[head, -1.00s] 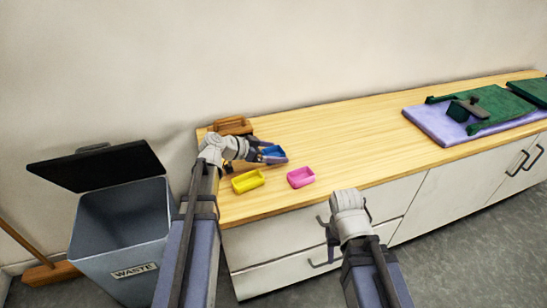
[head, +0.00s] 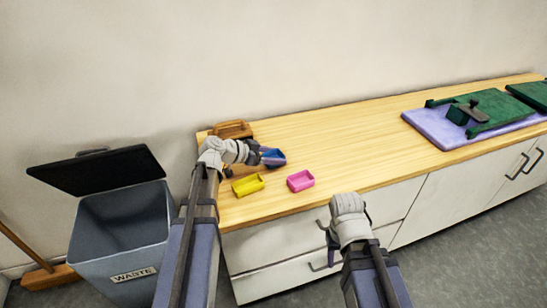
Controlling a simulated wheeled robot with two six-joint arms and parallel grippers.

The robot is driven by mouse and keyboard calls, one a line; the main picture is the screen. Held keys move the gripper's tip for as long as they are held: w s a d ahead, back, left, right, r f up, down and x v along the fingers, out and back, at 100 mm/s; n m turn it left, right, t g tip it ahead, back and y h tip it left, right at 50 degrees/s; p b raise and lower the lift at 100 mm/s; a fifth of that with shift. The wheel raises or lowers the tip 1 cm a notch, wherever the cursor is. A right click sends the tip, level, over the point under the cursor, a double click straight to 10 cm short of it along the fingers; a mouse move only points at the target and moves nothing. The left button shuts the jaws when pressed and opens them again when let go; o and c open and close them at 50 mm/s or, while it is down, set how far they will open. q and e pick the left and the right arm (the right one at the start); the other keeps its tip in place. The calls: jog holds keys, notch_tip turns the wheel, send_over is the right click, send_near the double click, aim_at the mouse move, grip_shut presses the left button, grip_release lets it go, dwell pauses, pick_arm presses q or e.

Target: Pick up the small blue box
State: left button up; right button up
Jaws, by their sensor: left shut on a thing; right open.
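The small blue box (head: 274,156) is an open-topped tray at the left end of the wooden counter. My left gripper (head: 262,154) is shut on its left side. I cannot tell whether the box is clear of the counter or still touching it. My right gripper (head: 333,245) hangs in front of the counter's drawers. Its jaws are open and hold nothing, and the wrist hides part of them.
A yellow box (head: 248,185) and a pink box (head: 300,180) sit nearer the counter's front edge. A brown wooden object (head: 232,129) stands behind my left gripper. A lilac mat (head: 432,125) with green items lies at the right. The counter's middle (head: 350,130) is clear. An open waste bin (head: 120,235) stands left.

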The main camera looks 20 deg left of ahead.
notch_tip(320, 180, up, 10)
jog(key=p, duration=0.9)
jog(key=shift+p, duration=0.4)
